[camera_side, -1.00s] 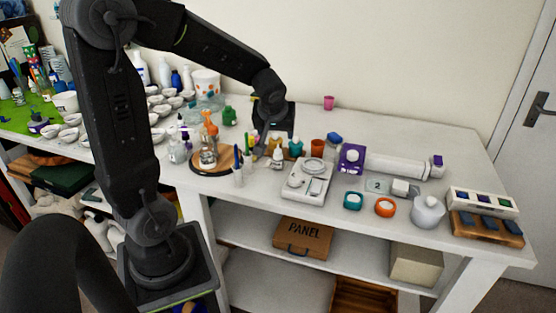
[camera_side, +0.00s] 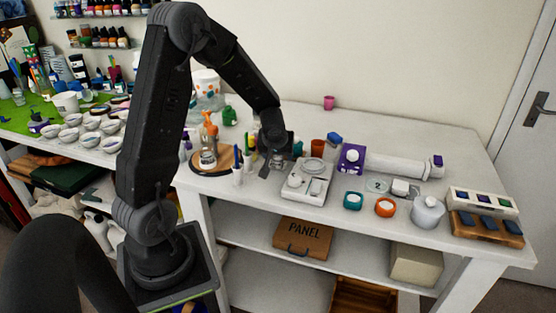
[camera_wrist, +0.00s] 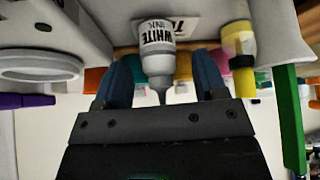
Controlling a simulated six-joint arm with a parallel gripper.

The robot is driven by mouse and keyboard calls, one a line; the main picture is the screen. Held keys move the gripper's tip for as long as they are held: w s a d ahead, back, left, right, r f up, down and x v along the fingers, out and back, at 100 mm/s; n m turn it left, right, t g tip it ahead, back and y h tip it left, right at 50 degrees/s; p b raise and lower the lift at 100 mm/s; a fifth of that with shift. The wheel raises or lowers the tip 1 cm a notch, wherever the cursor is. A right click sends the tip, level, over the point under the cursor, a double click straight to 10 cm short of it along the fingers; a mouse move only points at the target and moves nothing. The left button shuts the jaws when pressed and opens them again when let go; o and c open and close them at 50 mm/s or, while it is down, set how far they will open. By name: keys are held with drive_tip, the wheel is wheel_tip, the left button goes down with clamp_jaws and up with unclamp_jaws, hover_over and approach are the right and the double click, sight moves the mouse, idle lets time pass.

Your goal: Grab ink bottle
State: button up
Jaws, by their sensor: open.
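The ink bottle (camera_wrist: 156,48) is a small white bottle with a grey nozzle and a label reading WHITE. In the wrist view it lies between the two blue fingers of my gripper (camera_wrist: 161,68), with a gap showing on both sides. The fingers are open and the bottle is not clasped. In the side view my gripper (camera_side: 277,164) is low over the table, left of the white scale. It hides the bottle there.
A white scale (camera_side: 305,184) stands close to the right of my gripper. A round wooden board (camera_side: 200,170) with an orange-topped bottle is to the left. The back right of the table is clear.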

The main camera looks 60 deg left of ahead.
drive_tip(key=shift+w+a+f, duration=0.15)
drive_tip(key=shift+f, duration=0.15)
drive_tip(key=shift+c, duration=0.2)
drive_tip(key=c, duration=1)
